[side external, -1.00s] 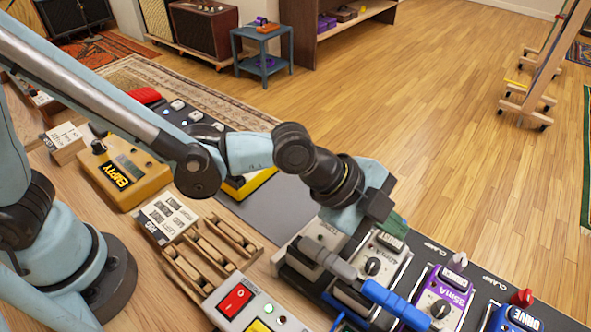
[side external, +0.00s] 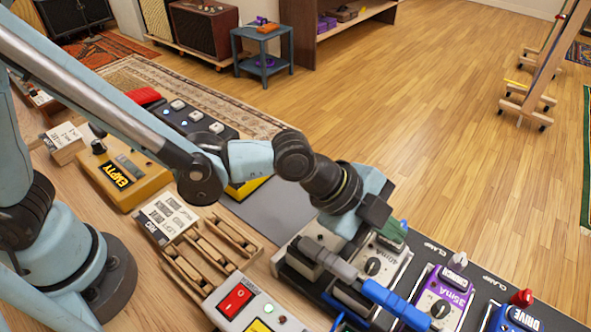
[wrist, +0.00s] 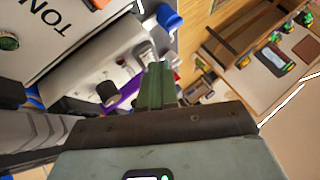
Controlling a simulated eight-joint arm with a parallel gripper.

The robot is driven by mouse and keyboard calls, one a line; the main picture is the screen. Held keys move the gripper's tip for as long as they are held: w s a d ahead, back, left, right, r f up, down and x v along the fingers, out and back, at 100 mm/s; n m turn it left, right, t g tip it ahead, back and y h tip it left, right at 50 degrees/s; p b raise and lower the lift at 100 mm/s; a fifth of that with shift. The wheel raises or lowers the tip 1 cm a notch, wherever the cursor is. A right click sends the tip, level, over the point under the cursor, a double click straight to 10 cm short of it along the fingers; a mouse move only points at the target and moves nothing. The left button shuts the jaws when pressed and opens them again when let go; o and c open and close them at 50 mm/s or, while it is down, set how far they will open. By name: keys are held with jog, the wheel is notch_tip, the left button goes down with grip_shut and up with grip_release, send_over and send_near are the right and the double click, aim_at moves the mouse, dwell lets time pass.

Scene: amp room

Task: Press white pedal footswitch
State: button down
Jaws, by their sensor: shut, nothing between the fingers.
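A white pedal (side external: 381,251) with a black knob stands on the dark pedalboard in the side view. In the wrist view, a pale pedal with a black knob (wrist: 107,91) shows left of the fingers. My gripper (side external: 397,231) points down over the far end of the white pedal, its green fingers together and empty. The shut fingers (wrist: 156,84) also show in the wrist view. The footswitch is not clearly visible, and I cannot tell whether the fingertips touch the pedal.
A purple pedal (side external: 440,297) and a blue pedal (side external: 513,319) stand to the right. A grey box with a red switch (side external: 236,299) is in front.

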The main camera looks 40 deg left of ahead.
aim_at(384, 241)
jog(key=shift+f, duration=0.25)
dwell(0.4)
jog(key=shift+r, duration=0.85)
jog(key=shift+r, duration=2.55)
